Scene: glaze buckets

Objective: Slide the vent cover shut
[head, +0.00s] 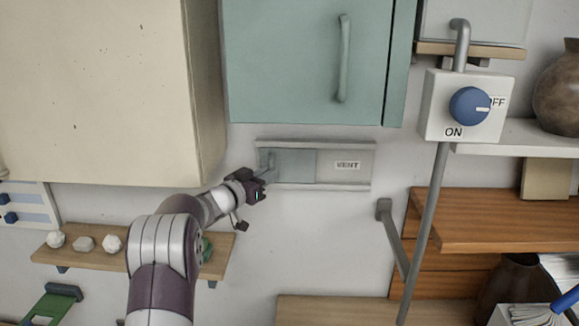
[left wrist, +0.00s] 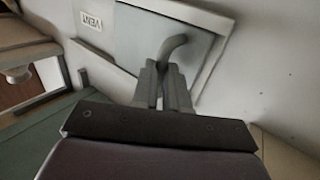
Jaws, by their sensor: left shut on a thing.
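The vent (head: 347,173) is a pale framed panel on the wall under the teal cabinet, with a label reading VENT on its right part. Its grey-blue sliding cover (head: 295,163) sits at the left end of the frame. My left gripper (head: 268,176) is at the cover's left part. In the left wrist view the gripper (left wrist: 162,85) is shut on the curved grey handle (left wrist: 174,44) of the cover (left wrist: 140,37). The VENT label (left wrist: 91,21) is uncovered there too. My right gripper is not in view.
The teal cabinet (head: 290,60) hangs just above the vent, and a cream cabinet (head: 95,85) juts out at the left. A switch box with a blue knob (head: 468,105) and a grey pipe (head: 428,220) stand to the right. The wall below the vent is clear.

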